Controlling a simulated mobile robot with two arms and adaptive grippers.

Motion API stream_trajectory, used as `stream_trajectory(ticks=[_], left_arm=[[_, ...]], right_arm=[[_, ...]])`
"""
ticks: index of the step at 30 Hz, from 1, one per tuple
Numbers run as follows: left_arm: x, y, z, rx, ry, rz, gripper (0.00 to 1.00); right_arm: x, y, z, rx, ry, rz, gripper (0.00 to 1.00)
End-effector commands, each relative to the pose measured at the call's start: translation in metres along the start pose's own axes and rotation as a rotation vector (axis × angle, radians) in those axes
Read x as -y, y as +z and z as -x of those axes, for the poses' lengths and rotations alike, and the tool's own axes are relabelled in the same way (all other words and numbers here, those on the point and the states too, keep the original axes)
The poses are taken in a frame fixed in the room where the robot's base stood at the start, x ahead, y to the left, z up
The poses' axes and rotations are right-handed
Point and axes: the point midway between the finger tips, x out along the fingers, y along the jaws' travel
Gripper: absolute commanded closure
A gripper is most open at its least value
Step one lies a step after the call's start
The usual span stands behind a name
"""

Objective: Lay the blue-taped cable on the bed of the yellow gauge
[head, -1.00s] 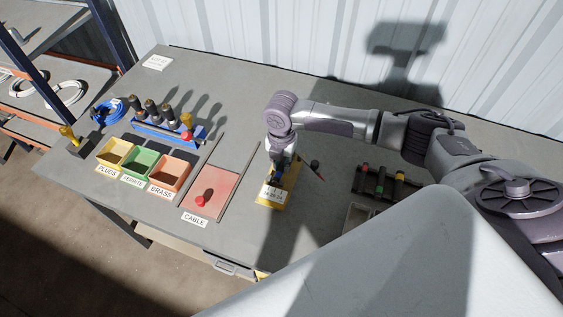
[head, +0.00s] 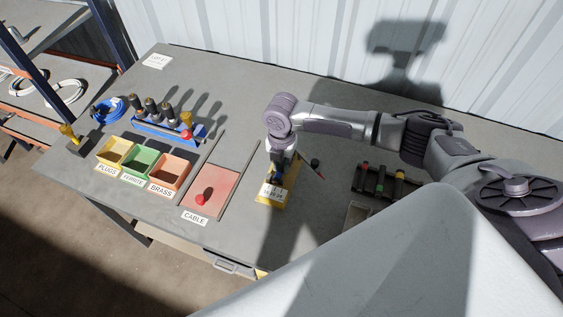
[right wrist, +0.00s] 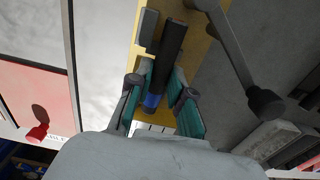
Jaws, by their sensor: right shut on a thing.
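The yellow gauge (head: 291,180) stands on the bench in front of my right arm, with a white scale label at its near end. My right gripper (head: 276,177) is low over it, pointing down. In the right wrist view the gripper (right wrist: 162,72) is shut on the blue-taped cable, a short black piece (right wrist: 171,50) with a blue band (right wrist: 152,102) at its near end. The cable runs lengthwise over the yellow gauge (right wrist: 200,60). I cannot tell whether it touches the bed. My left gripper is not in view.
A dark lever (right wrist: 232,50) with a black knob stands right of the cable. A red cable tray (head: 220,187) lies left of the gauge, then the brass (head: 170,170), ferrite and plugs bins. A dark rack (head: 382,184) stands to the right.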

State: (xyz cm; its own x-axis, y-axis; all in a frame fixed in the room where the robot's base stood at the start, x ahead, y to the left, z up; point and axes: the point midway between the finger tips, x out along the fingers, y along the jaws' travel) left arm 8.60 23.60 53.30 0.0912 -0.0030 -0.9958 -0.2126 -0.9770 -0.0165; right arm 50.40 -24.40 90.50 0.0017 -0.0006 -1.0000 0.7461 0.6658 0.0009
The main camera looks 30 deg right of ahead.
Motion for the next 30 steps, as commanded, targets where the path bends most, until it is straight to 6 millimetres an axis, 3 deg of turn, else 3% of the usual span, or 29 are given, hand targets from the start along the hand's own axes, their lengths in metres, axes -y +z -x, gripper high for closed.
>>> stream_trajectory(ticks=[12,13,18,30], left_arm=[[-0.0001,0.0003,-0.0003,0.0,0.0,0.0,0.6],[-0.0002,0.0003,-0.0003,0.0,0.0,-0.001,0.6],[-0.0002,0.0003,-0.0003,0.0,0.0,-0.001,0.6],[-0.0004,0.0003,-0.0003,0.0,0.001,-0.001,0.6]], right_arm=[[-0.0001,-0.0002,-0.0014,0.0,0.0,0.0,1.0],[-0.0001,-0.0002,-0.0014,0.0,0.0,0.0,0.79],[-0.0001,-0.0003,-0.0014,0.0,0.0,0.0,0.51],[0.0001,-0.0003,-0.0016,0.0,0.0,0.0,0.51]])
